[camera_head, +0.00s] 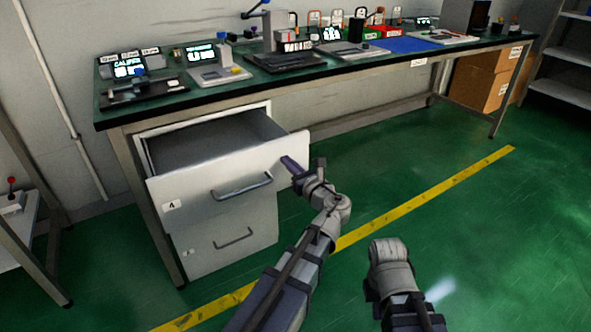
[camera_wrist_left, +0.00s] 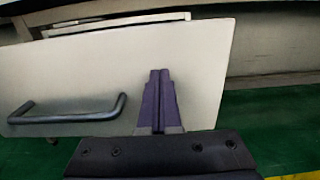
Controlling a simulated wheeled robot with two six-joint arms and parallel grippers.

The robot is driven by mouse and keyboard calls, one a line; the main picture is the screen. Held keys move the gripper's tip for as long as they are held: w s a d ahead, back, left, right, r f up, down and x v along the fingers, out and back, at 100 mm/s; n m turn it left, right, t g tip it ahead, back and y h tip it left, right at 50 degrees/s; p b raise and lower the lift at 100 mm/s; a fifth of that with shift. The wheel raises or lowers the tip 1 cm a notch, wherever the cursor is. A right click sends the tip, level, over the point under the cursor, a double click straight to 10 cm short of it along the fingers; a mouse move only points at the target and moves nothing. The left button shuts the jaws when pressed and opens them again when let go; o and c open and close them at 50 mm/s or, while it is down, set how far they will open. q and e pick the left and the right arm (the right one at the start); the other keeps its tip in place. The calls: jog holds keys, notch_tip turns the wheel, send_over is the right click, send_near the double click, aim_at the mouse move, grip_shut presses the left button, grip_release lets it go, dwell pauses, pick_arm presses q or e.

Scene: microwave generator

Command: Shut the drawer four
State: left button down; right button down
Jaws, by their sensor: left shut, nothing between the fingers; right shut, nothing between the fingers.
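The drawer four (camera_head: 232,172) is the upper drawer under the workbench, marked with a "4" label at its lower left. It is pulled out, and its empty-looking inside shows behind the front panel. Its dark bar handle (camera_head: 241,186) is on the front panel; the handle also shows in the left wrist view (camera_wrist_left: 68,112). My left gripper (camera_head: 287,161) is shut and empty, its fingertips at the right part of the drawer front. In the left wrist view the closed fingers (camera_wrist_left: 158,88) overlap the panel, right of the handle; contact cannot be told. My right gripper is not visible; only my right arm shows.
A lower drawer (camera_head: 228,240) beneath is closed. The workbench (camera_head: 330,68) carries gauges, small displays and tools. Cardboard boxes (camera_head: 482,82) stand under its far end. The green floor (camera_head: 440,190) with a yellow line is clear at right. Another table leg stands at far left.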

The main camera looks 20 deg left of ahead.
pick_arm(q)
jog(key=x, duration=2.4)
jog(key=shift+w+r, duration=0.1)
jog(key=shift+w, duration=0.15)
jog(key=v, duration=1.5)
pick_arm(e)
jog(key=shift+d, duration=0.7)
pick_arm(q)
jog(key=shift+s, duration=0.2)
